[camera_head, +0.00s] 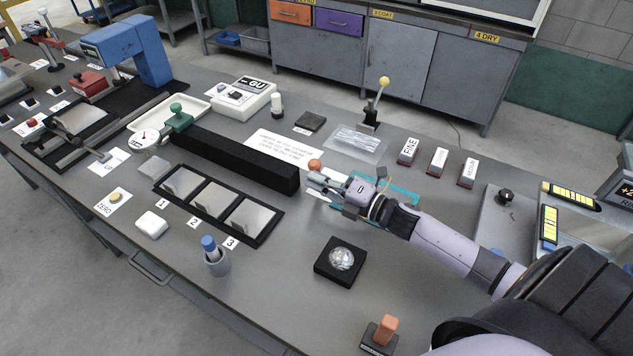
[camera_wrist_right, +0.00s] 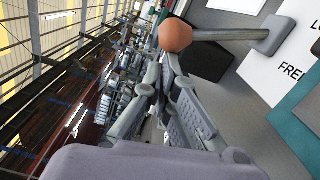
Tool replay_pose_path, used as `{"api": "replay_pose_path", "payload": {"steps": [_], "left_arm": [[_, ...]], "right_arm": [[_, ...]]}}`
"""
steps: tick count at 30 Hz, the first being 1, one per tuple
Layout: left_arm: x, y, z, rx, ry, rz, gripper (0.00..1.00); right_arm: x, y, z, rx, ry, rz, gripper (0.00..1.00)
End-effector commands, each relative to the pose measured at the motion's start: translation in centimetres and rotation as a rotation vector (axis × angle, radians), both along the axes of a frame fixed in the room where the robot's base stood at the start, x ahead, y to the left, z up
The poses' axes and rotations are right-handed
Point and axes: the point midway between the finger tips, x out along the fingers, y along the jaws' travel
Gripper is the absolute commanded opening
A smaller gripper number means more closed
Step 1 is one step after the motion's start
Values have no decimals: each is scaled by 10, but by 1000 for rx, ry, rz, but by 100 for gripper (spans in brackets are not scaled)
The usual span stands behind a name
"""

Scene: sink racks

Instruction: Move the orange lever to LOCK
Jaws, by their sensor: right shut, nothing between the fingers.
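The orange lever's round knob (camera_head: 314,164) shows in the head view just past the fingertips of my right gripper (camera_head: 318,184). In the right wrist view the orange knob (camera_wrist_right: 175,35) sits on the end of a grey rod that runs right to a grey block. A white label (camera_wrist_right: 285,62) beside it reads "FREE", with a second word cut off at the edge. My right gripper (camera_wrist_right: 158,75) is shut and empty, its fingertips close beside the knob. I cannot tell whether they touch it. The rod is mostly hidden in the head view. My left gripper is not in view.
A long black block (camera_head: 235,160) lies left of my right gripper. A black stand with a clear dome (camera_head: 341,259) is in front, and an orange-handled block (camera_head: 385,330) is nearer. A yellow-knobbed lever (camera_head: 384,82) stands behind. The bench between the dome and cup is clear.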

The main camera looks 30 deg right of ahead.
Motion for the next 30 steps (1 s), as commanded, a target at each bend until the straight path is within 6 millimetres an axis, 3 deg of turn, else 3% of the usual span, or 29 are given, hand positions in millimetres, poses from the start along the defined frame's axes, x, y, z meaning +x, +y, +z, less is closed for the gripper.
{"api": "replay_pose_path", "payload": {"steps": [14,30], "left_arm": [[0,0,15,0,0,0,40],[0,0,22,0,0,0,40]], "right_arm": [[10,-17,17,139,80,-5,0],[36,-61,30,530,311,-3,0]]}}
